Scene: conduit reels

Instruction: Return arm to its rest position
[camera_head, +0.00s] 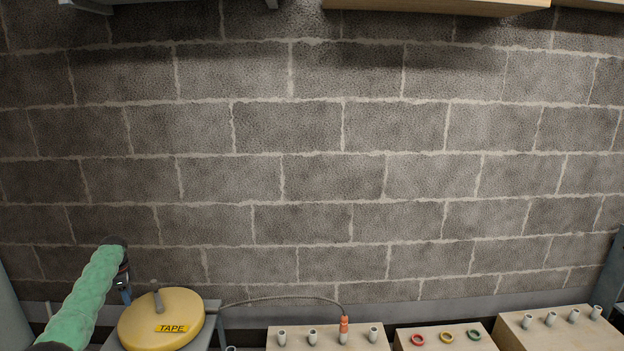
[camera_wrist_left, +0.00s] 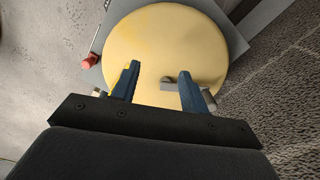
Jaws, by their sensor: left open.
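My left arm comes in from the lower left in the head view, in a green sleeve. Its blue-fingered gripper (camera_head: 124,291) is beside the far left edge of the yellow tape reel (camera_head: 170,318). In the left wrist view the gripper (camera_wrist_left: 160,84) is open over the reel's yellow face (camera_wrist_left: 160,35). The reel's grey crank handle (camera_head: 157,294) stands up from the disc. In the wrist view the handle (camera_wrist_left: 171,86) shows near the right finger; I cannot tell whether they touch. My right gripper is out of view.
A grey cable (camera_head: 270,299) runs from the reel to an orange tip (camera_head: 344,325) at a pale pipe end on a wooden block (camera_head: 290,329). Blocks with coloured rings (camera_head: 446,336) and pipe stubs (camera_head: 574,315) stand to the right. A block wall (camera_head: 310,180) stands behind.

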